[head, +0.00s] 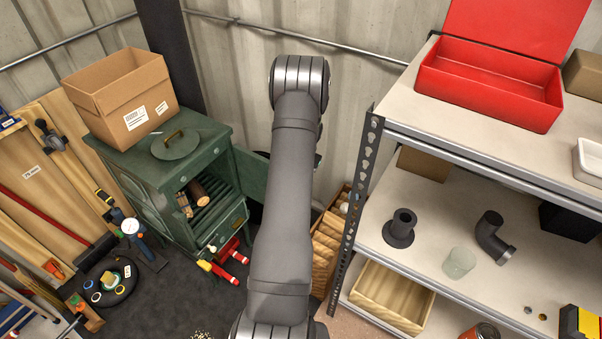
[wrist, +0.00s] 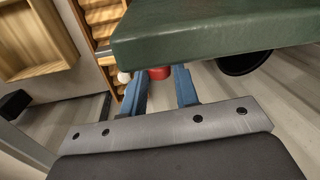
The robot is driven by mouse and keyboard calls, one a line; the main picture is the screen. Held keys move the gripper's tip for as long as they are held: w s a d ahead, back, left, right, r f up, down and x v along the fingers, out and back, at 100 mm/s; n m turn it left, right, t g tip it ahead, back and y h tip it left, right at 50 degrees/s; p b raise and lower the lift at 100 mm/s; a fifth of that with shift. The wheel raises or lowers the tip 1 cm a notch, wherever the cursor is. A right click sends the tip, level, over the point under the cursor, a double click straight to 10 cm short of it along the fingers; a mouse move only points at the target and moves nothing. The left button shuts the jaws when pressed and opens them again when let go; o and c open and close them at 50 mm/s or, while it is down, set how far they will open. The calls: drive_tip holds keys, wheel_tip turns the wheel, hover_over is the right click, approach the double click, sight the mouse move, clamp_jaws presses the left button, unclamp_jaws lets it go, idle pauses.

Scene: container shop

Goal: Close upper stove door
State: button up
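The green stove (head: 160,190) stands at the left in the head view. Its upper compartment is open, with logs (head: 198,194) inside. The upper stove door (head: 252,172) is swung out to the right, partly hidden behind my arm. In the wrist view a green panel (wrist: 215,30), apparently this door, crosses the top close to my gripper (wrist: 160,85). The two blue fingers are apart with nothing seen held between them. The panel covers their far ends, so I cannot tell whether they touch it. In the head view my arm hides the gripper.
A cardboard box (head: 120,100) and a round lid (head: 176,143) sit on the stove top. A metal shelf unit (head: 365,200) stands close on the right, with a red toolbox (head: 490,85) on top. Red-handled tools (head: 232,252) lie before the stove. A wooden crate (head: 328,240) stands beside my arm.

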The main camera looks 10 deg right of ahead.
clamp_jaws()
drive_tip(key=shift+r+g+h, duration=0.15)
drive_tip(key=shift+g+h, duration=0.15)
idle(0.4)
drive_tip(key=shift+w+a+r+g+h, duration=0.4)
drive_tip(key=shift+r+g+h, duration=0.1)
drive_tip(key=shift+g+h, duration=0.5)
drive_tip(key=shift+w+a+r+g+h, duration=0.35)
drive_tip(key=shift+r+g+h, duration=0.15)
drive_tip(key=shift+g+h, duration=0.5)
drive_tip(key=shift+w+a+r+g+h, duration=0.3)
drive_tip(key=shift+w+r+g+h, duration=0.15)
drive_tip(key=shift+g+h, duration=0.55)
drive_tip(key=shift+r, duration=0.1)
drive_tip(key=shift+o, duration=2.2)
unclamp_jaws()
